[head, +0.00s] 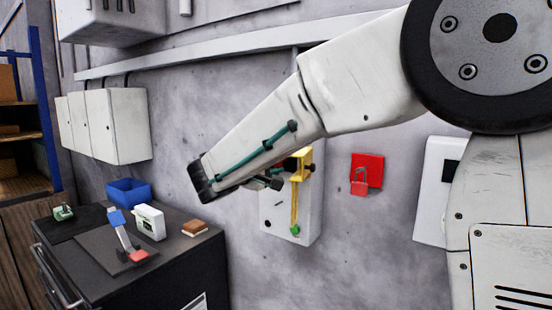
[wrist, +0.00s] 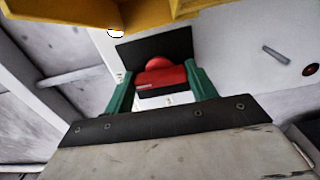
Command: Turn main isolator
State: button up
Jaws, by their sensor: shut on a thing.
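The main isolator shows in the wrist view as a red handle (wrist: 162,82) with a rounded red hub on a black plate (wrist: 180,47). My gripper (wrist: 159,76) has its two green fingers on either side of the red handle and is shut on it. The handle lies crosswise in the wrist view. In the head view, the pale isolator box (head: 273,218) hangs on the wall under my forearm. My wrist and forearm hide the handle there.
A yellow bracket (wrist: 60,22) is close above the handle in the wrist view; in the head view a yellow strap (head: 295,203) hangs from it to a green end. A red box with a padlock (head: 372,164) is right of it. A dark bench (head: 190,262) with small items stands left.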

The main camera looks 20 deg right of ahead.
jog(key=shift+f, duration=0.1)
jog(key=o, duration=0.7)
jog(key=shift+a, duration=0.1)
jog(key=v, duration=0.8)
